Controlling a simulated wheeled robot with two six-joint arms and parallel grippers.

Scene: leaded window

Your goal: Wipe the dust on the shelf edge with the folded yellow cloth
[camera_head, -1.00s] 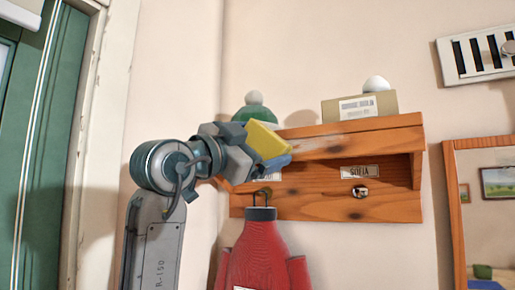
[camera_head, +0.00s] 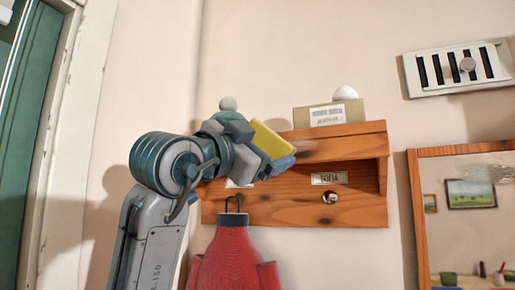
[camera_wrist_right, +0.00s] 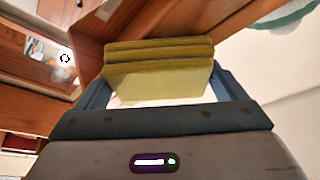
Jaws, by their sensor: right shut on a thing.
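The folded yellow cloth (camera_head: 273,138) is held in my right gripper (camera_head: 268,155), which is shut on it. In the head view the cloth is in front of the left half of the wooden shelf's front edge (camera_head: 350,140). A faint greyish smear (camera_head: 318,151) shows on the edge just right of the cloth. The cloth hides part of the edge, and I cannot tell whether it touches the wood. In the right wrist view the cloth (camera_wrist_right: 160,80) sits in layers between the fingers, with shelf wood (camera_wrist_right: 225,28) close behind it. My left gripper is not in view.
On the shelf top stand a box (camera_head: 333,114) with a white ball (camera_head: 345,93) and a green hat with a pale pompom (camera_head: 228,104). A red garment (camera_head: 232,262) hangs from a hook below. A mirror (camera_head: 413,215) and a wall vent (camera_head: 456,68) are to the right.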

